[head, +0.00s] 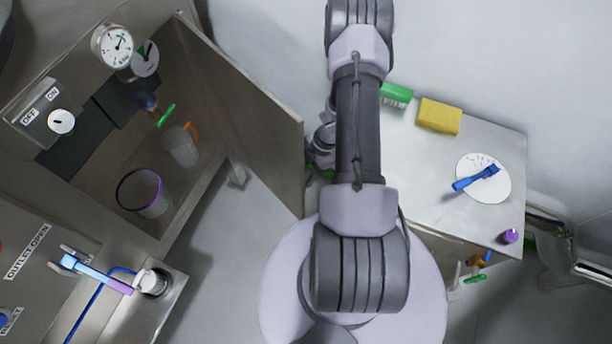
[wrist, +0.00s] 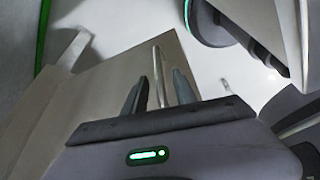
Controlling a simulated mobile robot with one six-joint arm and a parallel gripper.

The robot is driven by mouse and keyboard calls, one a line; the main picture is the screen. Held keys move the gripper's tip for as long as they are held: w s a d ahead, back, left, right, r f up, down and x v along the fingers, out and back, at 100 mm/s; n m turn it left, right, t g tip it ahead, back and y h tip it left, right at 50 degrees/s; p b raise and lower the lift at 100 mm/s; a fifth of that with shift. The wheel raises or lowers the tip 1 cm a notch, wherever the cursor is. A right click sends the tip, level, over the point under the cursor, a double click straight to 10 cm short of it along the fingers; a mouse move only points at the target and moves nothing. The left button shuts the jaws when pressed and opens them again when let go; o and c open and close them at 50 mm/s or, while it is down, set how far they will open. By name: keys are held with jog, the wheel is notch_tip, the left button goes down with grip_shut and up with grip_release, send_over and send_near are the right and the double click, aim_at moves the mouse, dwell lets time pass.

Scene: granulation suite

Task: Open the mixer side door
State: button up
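The steel side door (head: 255,125) of the mixer cabinet (head: 205,205) stands swung out, with the cabinet's inside showing. In the wrist view the door is the beige panel (wrist: 95,95), with an upright metal bar handle (wrist: 157,65) near its edge. My gripper (wrist: 159,92) has its two fingers apart, one on each side of the handle in the picture. Gaps show between the bar and the fingers; I cannot tell how deep the bar sits between them. In the head view my arm mostly hides my gripper, close to the door's free edge.
Inside the cabinet are a purple-rimmed beaker (head: 145,193) and a jug (head: 181,146). A side table (head: 430,190) at right holds a yellow sponge (head: 439,116), a green box (head: 396,95) and a blue tool on a white disc (head: 497,190). Floor (head: 225,245) is clear below the door.

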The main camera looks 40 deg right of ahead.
grip_shut()
dwell(1.4)
